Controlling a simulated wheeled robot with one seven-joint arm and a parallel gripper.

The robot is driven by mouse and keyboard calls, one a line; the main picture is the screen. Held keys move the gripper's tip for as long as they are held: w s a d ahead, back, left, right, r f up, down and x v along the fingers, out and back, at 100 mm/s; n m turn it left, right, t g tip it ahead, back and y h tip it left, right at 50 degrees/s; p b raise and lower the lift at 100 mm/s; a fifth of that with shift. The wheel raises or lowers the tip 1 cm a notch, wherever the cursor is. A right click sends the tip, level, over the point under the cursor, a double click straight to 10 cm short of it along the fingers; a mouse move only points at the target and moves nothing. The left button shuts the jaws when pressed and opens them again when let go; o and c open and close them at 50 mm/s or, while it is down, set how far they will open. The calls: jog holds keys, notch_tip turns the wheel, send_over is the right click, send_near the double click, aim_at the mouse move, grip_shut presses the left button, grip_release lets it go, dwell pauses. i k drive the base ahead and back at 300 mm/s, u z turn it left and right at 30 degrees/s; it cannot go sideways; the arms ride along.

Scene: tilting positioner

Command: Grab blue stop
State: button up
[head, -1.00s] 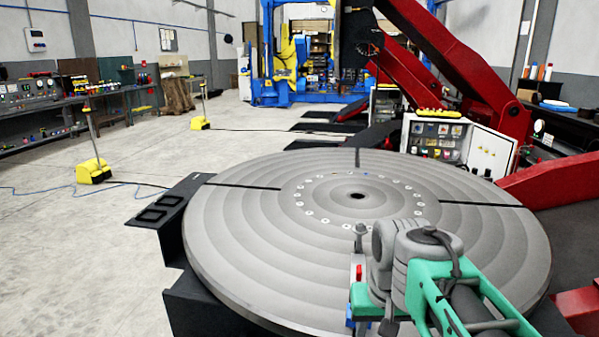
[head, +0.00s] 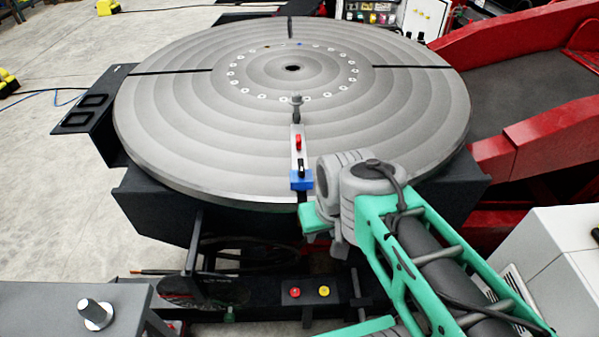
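The blue stop (head: 301,180) is a small blue block at the near end of a narrow grey bar (head: 297,147). The bar lies at the near side of the big round grey turntable (head: 185,115). It carries a red piece (head: 298,143) and a black piece, with a grey knob (head: 297,103) at its far end. My green and grey arm comes in from the lower right. Its grey joints are just right of the blue stop in the picture; I cannot tell the gap in depth. I cannot make out my gripper's fingers.
Below the turntable is a dark frame with a red button (head: 295,292) and a yellow button (head: 324,290). A grey surface with a metal bolt (head: 95,313) is at lower left. A white cabinet (head: 555,260) and red beams (head: 555,140) stand at right.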

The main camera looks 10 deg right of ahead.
aim_at(301, 185)
jog(key=k, duration=1)
jog(key=z, duration=0.65)
jog(key=i, duration=0.75)
jog(key=u, duration=2.95)
